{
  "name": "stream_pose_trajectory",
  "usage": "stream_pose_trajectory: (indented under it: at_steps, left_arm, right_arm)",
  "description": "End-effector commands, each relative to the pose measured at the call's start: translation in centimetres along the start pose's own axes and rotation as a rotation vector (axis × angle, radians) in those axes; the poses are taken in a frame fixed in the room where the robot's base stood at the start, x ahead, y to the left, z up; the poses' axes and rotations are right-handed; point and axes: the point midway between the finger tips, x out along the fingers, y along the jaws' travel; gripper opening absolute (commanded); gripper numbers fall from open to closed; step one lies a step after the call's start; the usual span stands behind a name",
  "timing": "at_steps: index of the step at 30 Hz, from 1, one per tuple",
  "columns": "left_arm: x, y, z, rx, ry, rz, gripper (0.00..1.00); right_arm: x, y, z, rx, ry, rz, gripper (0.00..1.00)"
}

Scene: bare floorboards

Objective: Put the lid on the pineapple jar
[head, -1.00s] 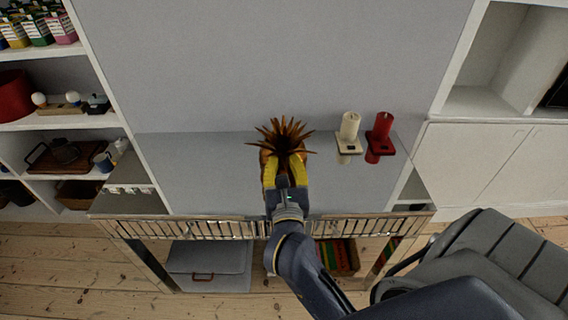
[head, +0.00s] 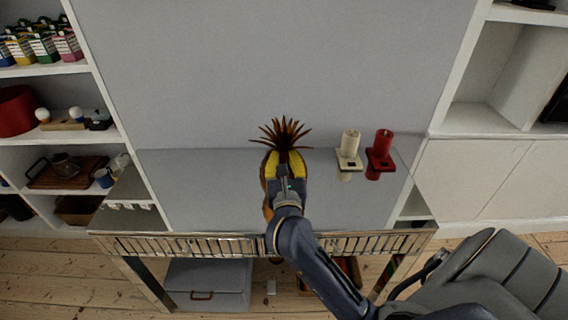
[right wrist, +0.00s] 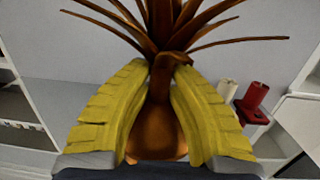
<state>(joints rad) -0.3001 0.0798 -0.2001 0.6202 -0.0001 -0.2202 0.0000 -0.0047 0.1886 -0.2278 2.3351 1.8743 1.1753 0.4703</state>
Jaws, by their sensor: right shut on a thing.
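The brown, spiky pineapple-leaf lid (head: 283,132) is above the glass shelf in the head view. My right gripper (head: 286,160), with yellow fingers, is shut on its stem. The lid's leaves fan out above the fingers in the right wrist view (right wrist: 172,18). A rounded orange-brown body (right wrist: 157,137) shows between and below the fingers there. The orange pineapple jar (head: 267,212) shows as a narrow strip left of my right wrist, mostly hidden behind it. I cannot tell whether the lid touches the jar. My left gripper is not in view.
A slatted metal rail (head: 180,245) runs along the shelf's front. A grey box (head: 208,282) sits below. The shelf left of the jar is clear.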

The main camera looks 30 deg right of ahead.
Motion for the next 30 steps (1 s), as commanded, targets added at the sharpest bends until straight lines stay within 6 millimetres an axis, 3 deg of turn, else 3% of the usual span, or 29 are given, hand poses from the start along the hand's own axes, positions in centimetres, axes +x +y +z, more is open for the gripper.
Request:
stream_pose_trajectory:
  at_steps: [30]
  left_arm:
    - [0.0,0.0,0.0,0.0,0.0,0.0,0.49]
  right_arm:
    - [8.5,-0.3,-1.0,-0.001,-0.004,-0.001,0.0]
